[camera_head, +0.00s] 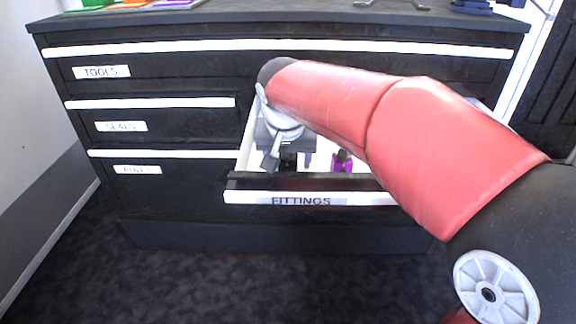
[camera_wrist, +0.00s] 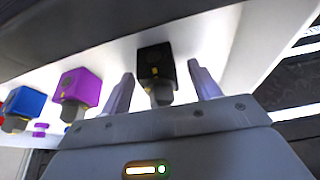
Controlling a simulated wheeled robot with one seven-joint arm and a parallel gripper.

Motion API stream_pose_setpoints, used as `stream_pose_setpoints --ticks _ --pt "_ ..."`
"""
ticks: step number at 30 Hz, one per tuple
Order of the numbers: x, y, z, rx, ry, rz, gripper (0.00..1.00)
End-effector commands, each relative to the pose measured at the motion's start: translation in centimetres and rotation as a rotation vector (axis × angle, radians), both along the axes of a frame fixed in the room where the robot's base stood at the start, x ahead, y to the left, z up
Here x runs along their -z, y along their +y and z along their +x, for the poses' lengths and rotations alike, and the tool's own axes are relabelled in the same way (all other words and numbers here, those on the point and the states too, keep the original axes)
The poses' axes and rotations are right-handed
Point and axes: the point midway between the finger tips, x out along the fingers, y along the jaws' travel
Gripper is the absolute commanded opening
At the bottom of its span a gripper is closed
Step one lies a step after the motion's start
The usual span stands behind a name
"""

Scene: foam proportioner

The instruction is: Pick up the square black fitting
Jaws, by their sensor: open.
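The square black fitting (camera_wrist: 155,64) sits in the white-lined open drawer, with a grey round end towards my gripper in the wrist view. My gripper (camera_wrist: 160,72) is open, with one finger to each side of the fitting in that view. I see a gap on both sides, and I cannot tell how deep the fitting lies between the fingers. In the head view my gripper (camera_head: 289,158) reaches down into the open FITTINGS drawer (camera_head: 240,197). The black fitting there is mostly hidden by my gripper and hard to tell apart.
A purple fitting (camera_wrist: 80,86) and a blue fitting (camera_wrist: 24,102) lie left of the black one in the wrist view. A small purple piece (camera_wrist: 40,128) is near them. The drawer's walls are close around my gripper. The cabinet top (camera_head: 280,17) overhangs behind.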

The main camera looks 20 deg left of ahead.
Motion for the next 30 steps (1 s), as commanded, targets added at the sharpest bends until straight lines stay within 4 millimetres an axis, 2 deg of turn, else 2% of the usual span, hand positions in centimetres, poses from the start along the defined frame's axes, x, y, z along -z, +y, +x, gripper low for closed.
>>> stream_pose_setpoints --ticks 5,18,26,30 --pt "0.0 0.0 0.0 0.000 0.000 0.000 0.62" --pt "-0.1 0.0 0.0 0.000 -0.001 0.001 0.06" --pt "-0.2 0.0 0.0 0.000 -0.001 0.001 0.06" --pt "-1.1 0.0 0.0 0.000 -0.002 0.001 0.06"
